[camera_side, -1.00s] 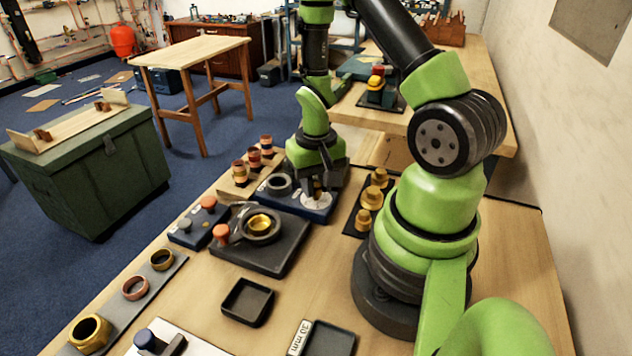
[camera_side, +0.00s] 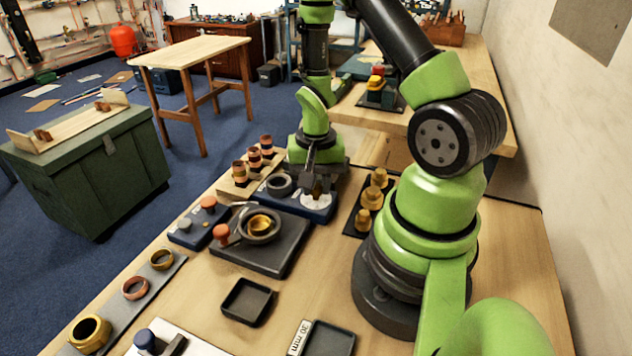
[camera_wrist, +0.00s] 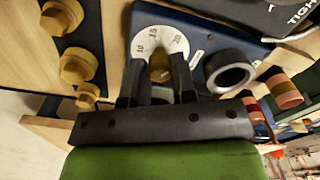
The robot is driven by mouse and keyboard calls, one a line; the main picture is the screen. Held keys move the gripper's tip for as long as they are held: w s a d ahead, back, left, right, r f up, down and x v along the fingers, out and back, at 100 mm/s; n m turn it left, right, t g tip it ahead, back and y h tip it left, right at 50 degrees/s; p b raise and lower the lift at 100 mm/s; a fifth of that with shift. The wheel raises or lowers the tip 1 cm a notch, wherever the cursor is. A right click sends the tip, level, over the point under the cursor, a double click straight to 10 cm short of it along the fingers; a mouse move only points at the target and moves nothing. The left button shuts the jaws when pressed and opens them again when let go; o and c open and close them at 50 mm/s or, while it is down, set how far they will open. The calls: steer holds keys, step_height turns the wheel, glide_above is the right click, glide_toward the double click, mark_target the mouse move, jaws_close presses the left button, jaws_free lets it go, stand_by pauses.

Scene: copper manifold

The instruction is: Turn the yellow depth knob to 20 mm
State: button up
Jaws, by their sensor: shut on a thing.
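The yellow depth knob (camera_wrist: 159,69) sits at the middle of a white dial (camera_wrist: 146,42) marked 10, 15 and 20. The dial is on a blue base (camera_wrist: 205,22), beside a dark grey ring (camera_wrist: 231,72). My gripper (camera_wrist: 158,82) is shut on the knob, with one dark finger on each side. The fingers hide part of the knob and dial, and I cannot tell which mark the knob points to. In the side view, my gripper (camera_side: 315,186) reaches down over the white dial (camera_side: 316,203) at the right end of the blue base.
Several yellow stepped fittings (camera_side: 371,198) stand close to the right of the dial. Banded copper-coloured pieces (camera_side: 253,160) stand behind the base. A black fixture (camera_side: 260,257) with a red-knobbed lever is in front. An empty black tray (camera_side: 247,301) lies nearer, with bare tabletop around it.

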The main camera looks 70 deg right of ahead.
steer(key=o, duration=0.9)
steer(key=shift+o, duration=0.2)
step_height(320, 180, up, 10)
steer(key=s+a+r+n+t+y, duration=0.1)
steer(key=s+a+r+n+t, duration=0.1)
steer(key=a+r, duration=0.5)
steer(key=s+a+r+n+t+y, duration=0.1)
steer(key=s+a+r+n+t, duration=0.2)
steer(key=a+r+n+t, duration=0.2)
step_height(320, 180, up, 5)
steer(key=shift+s+a+f+n, duration=0.15)
steer(key=shift+s+a+n, duration=0.2)
steer(key=shift+a+n, duration=0.65)
